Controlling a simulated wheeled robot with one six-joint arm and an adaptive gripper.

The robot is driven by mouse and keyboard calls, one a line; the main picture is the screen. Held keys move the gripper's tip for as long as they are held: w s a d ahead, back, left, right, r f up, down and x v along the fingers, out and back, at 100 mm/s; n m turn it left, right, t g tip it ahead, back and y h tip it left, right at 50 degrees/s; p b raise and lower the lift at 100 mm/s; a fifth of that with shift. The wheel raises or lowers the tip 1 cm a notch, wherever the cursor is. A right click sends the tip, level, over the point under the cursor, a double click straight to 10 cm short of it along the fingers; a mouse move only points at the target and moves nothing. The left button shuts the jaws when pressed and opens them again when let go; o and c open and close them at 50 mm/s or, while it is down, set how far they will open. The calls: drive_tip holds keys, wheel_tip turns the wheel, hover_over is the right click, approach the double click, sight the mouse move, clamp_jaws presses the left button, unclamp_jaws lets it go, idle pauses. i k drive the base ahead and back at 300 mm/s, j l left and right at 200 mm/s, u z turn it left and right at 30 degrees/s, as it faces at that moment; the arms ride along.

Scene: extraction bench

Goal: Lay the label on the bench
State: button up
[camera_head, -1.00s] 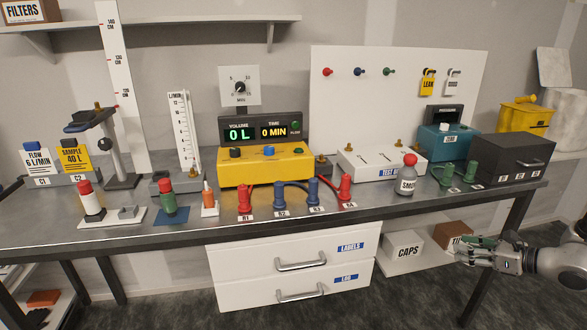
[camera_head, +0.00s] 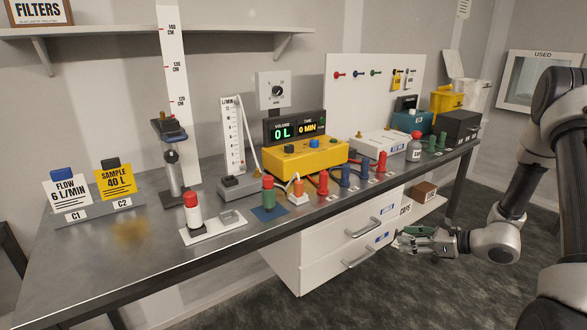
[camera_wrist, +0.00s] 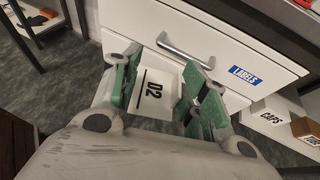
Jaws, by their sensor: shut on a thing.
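My gripper (camera_head: 412,241) is in front of the drawer unit, below the bench top, at the right in the head view. In the wrist view my gripper (camera_wrist: 168,72) is shut on a white label (camera_wrist: 153,92) marked D2, held between the green finger pads. The label is too small to make out in the head view. The bench (camera_head: 110,285) has a dark metal top running across the head view, and my gripper is apart from it.
The bench's front left is bare. Nearby stand the FLOW and SAMPLE cards (camera_head: 115,182), a red-capped white cylinder (camera_head: 195,215) on a white plate, a green cylinder (camera_head: 268,195) and a yellow device (camera_head: 305,158). The LABELS drawer (camera_wrist: 215,55) is close ahead of my gripper.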

sight(119, 254)
drive_tip(key=k+j+z, duration=0.1)
drive_tip(key=k+j, duration=0.2)
drive_tip(key=j, duration=0.25)
drive_tip(key=k+j+z, duration=0.1)
drive_tip(key=k+j, duration=0.2)
drive_tip(key=j, duration=0.25)
drive_tip(key=k+j, duration=0.3)
drive_tip(key=j, duration=0.2)
drive_tip(key=k+j+z, duration=0.15)
drive_tip(key=k+j, duration=0.15)
drive_tip(key=j, duration=0.2)
